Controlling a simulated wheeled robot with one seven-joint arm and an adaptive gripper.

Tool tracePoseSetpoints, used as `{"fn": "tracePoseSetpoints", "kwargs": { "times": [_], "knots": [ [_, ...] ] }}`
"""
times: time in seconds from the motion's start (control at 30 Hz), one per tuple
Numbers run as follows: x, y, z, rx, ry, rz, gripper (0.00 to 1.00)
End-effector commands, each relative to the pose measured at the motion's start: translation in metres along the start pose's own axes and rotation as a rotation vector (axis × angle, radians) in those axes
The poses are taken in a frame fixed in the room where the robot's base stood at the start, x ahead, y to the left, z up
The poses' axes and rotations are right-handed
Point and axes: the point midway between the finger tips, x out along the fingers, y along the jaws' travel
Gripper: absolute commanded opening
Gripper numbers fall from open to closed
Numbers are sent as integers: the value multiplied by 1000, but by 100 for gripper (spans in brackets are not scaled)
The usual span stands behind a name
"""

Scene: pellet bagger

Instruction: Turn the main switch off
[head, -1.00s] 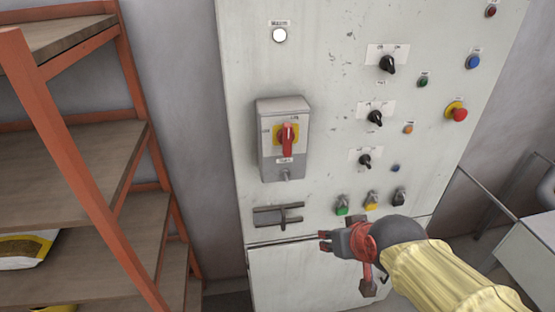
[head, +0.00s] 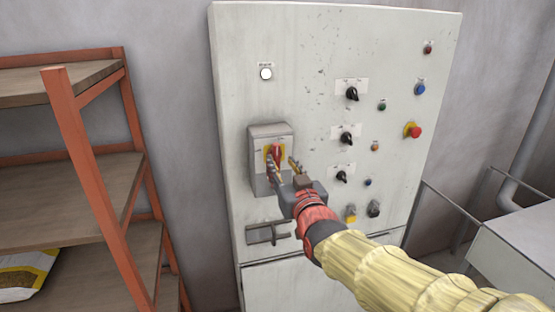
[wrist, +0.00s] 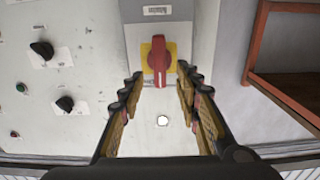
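The main switch is a red rotary handle (head: 276,153) on a yellow plate, set on a grey box (head: 258,176) on the left of the white cabinet. In the wrist view the red handle (wrist: 159,62) lies upright in the picture, in line with the gap between the fingers. My gripper (head: 282,167) is open in front of the switch, with one finger on each side of the handle's lower part in the head view. In the wrist view its fingertips (wrist: 160,80) stand apart from the handle on both sides. I cannot tell how far off the handle is in depth.
The cabinet (head: 310,60) carries several black selector knobs (head: 352,94), push buttons and a red mushroom button (head: 413,131) to the right. A latch handle (head: 267,234) sits below the switch. An orange-framed shelf (head: 95,180) stands at the left.

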Motion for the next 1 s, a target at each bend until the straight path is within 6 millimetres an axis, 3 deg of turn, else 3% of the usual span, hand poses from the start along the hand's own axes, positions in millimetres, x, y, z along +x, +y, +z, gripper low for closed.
{"fn": "tracePoseSetpoints", "kwargs": {
  "times": [0.2, 0.4, 0.73, 1.0],
  "knots": [
    [30, 0, 1, 0, -1, 0, 33],
    [44, 0, 0, 0, -1, 0, 33],
    [46, 0, 0, 0, -1, 0, 33],
    [46, 0, 0, 0, -1, 0, 17]
  ]
}}
